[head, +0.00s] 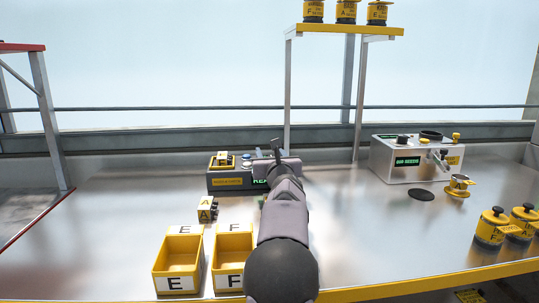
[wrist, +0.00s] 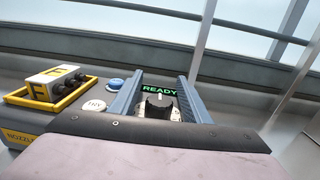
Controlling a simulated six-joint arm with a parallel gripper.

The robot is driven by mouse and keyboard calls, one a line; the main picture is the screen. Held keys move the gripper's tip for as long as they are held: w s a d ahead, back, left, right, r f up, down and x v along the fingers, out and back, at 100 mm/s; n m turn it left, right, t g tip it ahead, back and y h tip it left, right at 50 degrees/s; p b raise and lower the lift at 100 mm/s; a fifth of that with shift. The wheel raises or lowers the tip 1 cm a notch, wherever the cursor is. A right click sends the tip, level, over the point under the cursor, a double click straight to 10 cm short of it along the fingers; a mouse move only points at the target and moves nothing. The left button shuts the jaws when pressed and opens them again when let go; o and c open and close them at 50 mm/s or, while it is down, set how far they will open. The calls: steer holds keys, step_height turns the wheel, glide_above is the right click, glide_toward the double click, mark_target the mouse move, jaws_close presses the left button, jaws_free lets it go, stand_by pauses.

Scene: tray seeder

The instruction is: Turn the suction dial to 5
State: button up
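The grey control box (head: 226,180) stands at the back of the bench, with a green READY display (wrist: 159,89) that my gripper partly hides in the head view. In the wrist view a black dial (wrist: 158,105) on a pale plate sits just in front of that display. My gripper (wrist: 160,77) is open, with one blue-grey finger on each side of the dial and a gap visible on both sides. I cannot tell how far down the fingers reach. The dial's scale and setting cannot be read. In the head view my gripper (head: 276,152) is over the box's right part.
The box also carries a yellow-framed F block (wrist: 52,84), a blue button (wrist: 115,84) and a white TRY button (wrist: 95,105). Yellow bins E (head: 178,283) and F (head: 230,282) and an A block (head: 206,209) are in front. A white machine (head: 397,162) and yellow jars (head: 490,228) stand right.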

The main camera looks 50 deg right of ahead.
step_height(320, 180, up, 10)
steer(key=p, duration=0.6)
steer(key=shift+p, duration=0.35)
